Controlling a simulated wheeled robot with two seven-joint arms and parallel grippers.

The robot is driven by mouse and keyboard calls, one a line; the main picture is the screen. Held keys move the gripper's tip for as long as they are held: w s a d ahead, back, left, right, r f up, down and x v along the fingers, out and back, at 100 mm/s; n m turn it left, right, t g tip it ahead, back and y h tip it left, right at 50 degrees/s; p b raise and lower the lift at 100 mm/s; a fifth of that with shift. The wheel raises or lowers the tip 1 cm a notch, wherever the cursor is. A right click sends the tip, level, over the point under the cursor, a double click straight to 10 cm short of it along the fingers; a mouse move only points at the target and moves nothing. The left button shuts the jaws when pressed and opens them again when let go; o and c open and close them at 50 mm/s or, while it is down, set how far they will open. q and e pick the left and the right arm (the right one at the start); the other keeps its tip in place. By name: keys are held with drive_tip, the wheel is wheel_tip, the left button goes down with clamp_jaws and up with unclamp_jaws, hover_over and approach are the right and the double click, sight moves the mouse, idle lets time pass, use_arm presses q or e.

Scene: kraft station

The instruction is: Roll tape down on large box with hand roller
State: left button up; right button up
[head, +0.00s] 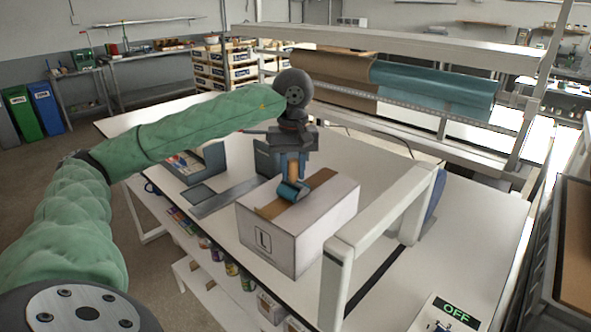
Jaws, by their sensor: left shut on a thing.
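The large box (297,231) is white, marked with an "L", and stands on the white table. A brown strip of tape (272,210) runs along its top. My left gripper (293,172) points down over the box and is shut on the hand roller (289,192), which has a blue roller and a light brown handle. The roller is at the top of the box, over the tape; it looks to be touching, but the exact contact is hard to tell. My right gripper is not in view.
A white frame (378,225) stands on the table close to the right of the box. Behind are brown (330,68) and teal (435,90) paper rolls on a rack. A grey flat device (228,196) lies left of the box. An "OFF" sign (448,315) is at front right.

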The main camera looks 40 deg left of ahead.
use_arm(q)
drive_tip(key=shift+s, duration=0.1)
drive_tip(key=shift+s+f+b, duration=0.2)
drive_tip(key=shift+s+b, duration=0.45)
drive_tip(key=shift+s, duration=0.45)
drive_tip(key=shift+s, duration=0.1)
drive_tip(key=shift+s+r+b, duration=0.15)
drive_tip(key=shift+s+b, duration=0.6)
drive_tip(key=shift+s, duration=0.25)
drive_tip(key=shift+s, duration=0.1)
drive_tip(key=shift+s+b, duration=0.95)
drive_tip(key=shift+s, duration=0.15)
drive_tip(key=shift+s+f, duration=0.1)
drive_tip(key=shift+f, duration=0.1)
